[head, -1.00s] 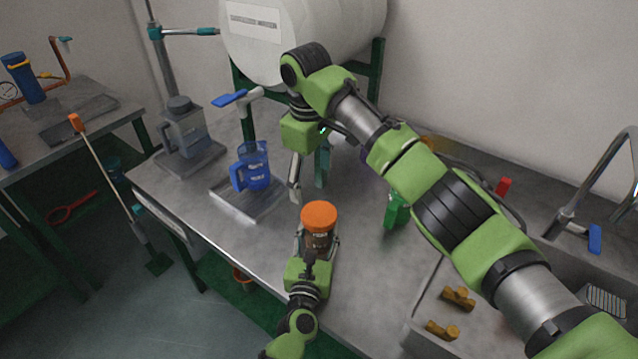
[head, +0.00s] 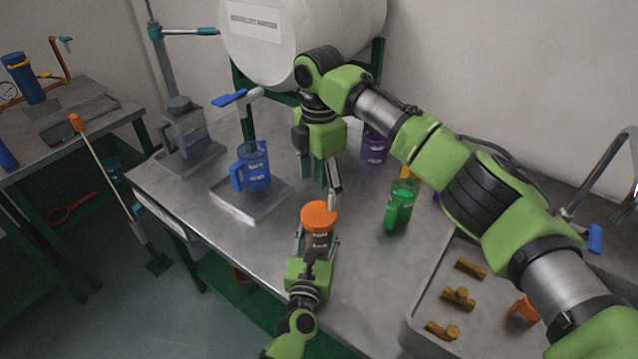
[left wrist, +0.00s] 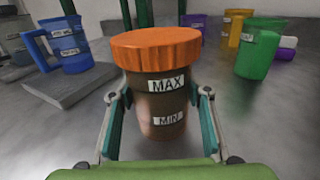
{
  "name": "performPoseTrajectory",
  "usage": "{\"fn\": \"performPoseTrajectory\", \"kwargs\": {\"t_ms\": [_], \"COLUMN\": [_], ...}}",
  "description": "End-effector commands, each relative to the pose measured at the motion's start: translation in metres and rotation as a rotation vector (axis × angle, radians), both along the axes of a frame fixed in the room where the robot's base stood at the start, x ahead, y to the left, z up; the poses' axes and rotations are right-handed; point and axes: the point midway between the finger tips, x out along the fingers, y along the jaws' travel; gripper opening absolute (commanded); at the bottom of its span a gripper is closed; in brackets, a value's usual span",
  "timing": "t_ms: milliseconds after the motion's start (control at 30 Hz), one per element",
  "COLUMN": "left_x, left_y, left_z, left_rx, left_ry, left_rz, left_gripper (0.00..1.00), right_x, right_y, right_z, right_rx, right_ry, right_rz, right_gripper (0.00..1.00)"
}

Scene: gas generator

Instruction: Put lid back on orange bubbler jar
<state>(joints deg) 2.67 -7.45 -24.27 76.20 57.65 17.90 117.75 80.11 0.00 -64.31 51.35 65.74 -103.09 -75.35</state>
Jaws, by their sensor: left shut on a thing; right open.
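The bubbler jar (head: 318,242) is brownish with MAX and MIN labels, and stands upright near the table's front edge. Its orange lid (head: 319,214) sits on top of it, covering the mouth. In the left wrist view the jar (left wrist: 163,108) is between the finger pads, with the lid (left wrist: 156,48) above them. My left gripper (head: 318,246) is shut on the jar's body from the front. My right gripper (head: 320,192) is open and empty, pointing down just behind the lid. Whether a fingertip touches the lid I cannot tell.
A blue jug (head: 253,168) stands on a metal plate at left. A green jar (head: 399,207) and a purple jar (head: 374,150) stand to the right and behind. The sink (head: 418,322) at right holds several brown pieces and an orange item. The table right of the jar is clear.

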Motion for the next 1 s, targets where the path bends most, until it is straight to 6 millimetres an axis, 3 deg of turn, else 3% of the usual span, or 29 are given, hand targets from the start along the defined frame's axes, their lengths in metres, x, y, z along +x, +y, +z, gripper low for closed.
{"fn": "performPoseTrajectory", "kwargs": {"t_ms": [167,633,1000], "left_x": [0.0,0.0,0.0], "left_y": [0.0,0.0,0.0], "left_z": [0.001,0.001,0.001], "left_rx": [0.0,0.0,0.0], "left_ry": [-0.001,-0.001,-0.001], "left_rz": [0.0,0.0,0.0], "left_gripper": [0.0,0.0,0.0], "right_x": [0.0,0.0,0.0], "right_y": [0.0,0.0,0.0], "right_z": [-0.007,-0.071,-0.08], "right_rx": [-0.001,-0.001,0.0], "right_ry": [0.001,0.001,0.0], "right_rz": [-0.001,-0.002,-0.002], "right_gripper": [0.71,0.71,0.71]}}
